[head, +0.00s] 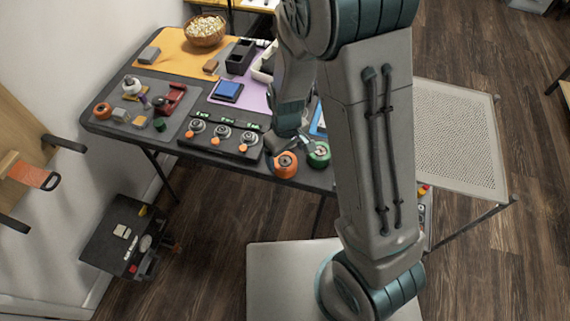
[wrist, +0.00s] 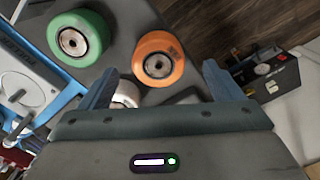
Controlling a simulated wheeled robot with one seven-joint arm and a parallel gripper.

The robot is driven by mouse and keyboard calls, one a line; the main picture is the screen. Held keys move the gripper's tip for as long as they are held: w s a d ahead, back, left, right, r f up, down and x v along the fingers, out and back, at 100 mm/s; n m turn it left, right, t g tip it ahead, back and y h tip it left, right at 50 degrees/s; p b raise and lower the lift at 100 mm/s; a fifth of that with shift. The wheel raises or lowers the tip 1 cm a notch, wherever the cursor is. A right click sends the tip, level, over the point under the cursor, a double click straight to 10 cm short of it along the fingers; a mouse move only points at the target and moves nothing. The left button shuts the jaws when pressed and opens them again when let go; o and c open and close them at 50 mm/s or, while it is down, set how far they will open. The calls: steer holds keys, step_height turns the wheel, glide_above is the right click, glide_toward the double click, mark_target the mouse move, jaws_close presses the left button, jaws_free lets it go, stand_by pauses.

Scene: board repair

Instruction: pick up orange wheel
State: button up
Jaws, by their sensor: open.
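The orange wheel (head: 285,164) lies flat at the front edge of the dark table in the head view. My gripper (wrist: 160,80) is open and empty, with one blue-grey finger on each side. In the head view my gripper is mostly hidden by my arm and lies close to the wheels. A green wheel (wrist: 80,38) lies to the left of the orange one, and it also shows in the head view (head: 318,154).
A black board with several dials (head: 221,138) lies left of the wheels. A smaller orange roll (head: 103,110) is on the grey mat at the far left. A black toolbox (wrist: 270,78) stands on the floor.

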mark_target(286, 162)
steer(key=shift+w+f, duration=0.2)
steer(key=shift+f, duration=2.75)
steer(key=c, duration=1.2)
